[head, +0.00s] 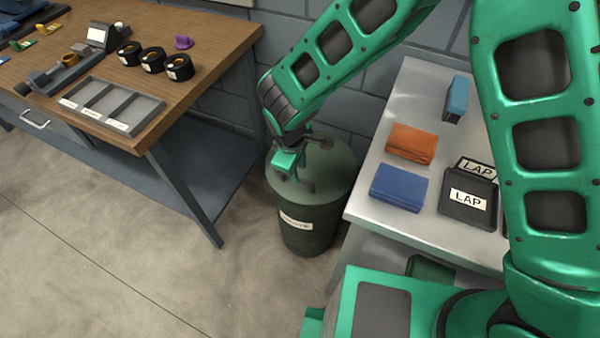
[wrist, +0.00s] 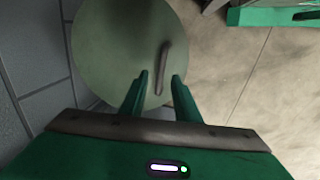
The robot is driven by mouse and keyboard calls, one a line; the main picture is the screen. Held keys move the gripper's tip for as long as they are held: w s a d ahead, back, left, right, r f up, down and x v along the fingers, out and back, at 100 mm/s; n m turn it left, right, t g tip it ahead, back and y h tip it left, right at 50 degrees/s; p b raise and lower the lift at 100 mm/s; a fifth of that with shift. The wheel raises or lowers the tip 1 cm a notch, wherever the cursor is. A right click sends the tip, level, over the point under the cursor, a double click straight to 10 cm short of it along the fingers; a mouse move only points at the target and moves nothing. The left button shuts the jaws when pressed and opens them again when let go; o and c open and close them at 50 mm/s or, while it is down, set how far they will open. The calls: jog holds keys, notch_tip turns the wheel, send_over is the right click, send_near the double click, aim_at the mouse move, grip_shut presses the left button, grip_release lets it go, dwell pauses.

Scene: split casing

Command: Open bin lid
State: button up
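The bin (head: 306,228) is a dark green drum with a white label, standing on the floor between two tables. Its round grey-green lid (head: 338,172) lies flat on top, and it also shows in the wrist view (wrist: 110,40). A dark bar handle (wrist: 164,60) sits on the lid. My gripper (head: 291,172) is over the lid, pointing down. In the wrist view its two green fingers (wrist: 160,77) are apart, with the handle's near end between them and gaps on both sides. I cannot tell how far the fingertips are above the lid.
A wooden workbench (head: 215,38) with a grey sectioned tray (head: 112,105) and black round parts stands left. A pale table (head: 385,222) at right holds orange (head: 411,143) and blue (head: 399,187) items and a black LAP box (head: 467,200). A block wall is behind; floor in front is clear.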

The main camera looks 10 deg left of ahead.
jog(key=shift+w+f, duration=0.2)
jog(key=shift+f, duration=0.9)
jog(key=shift+w+f, duration=0.15)
jog(key=shift+f, duration=0.9)
grip_shut()
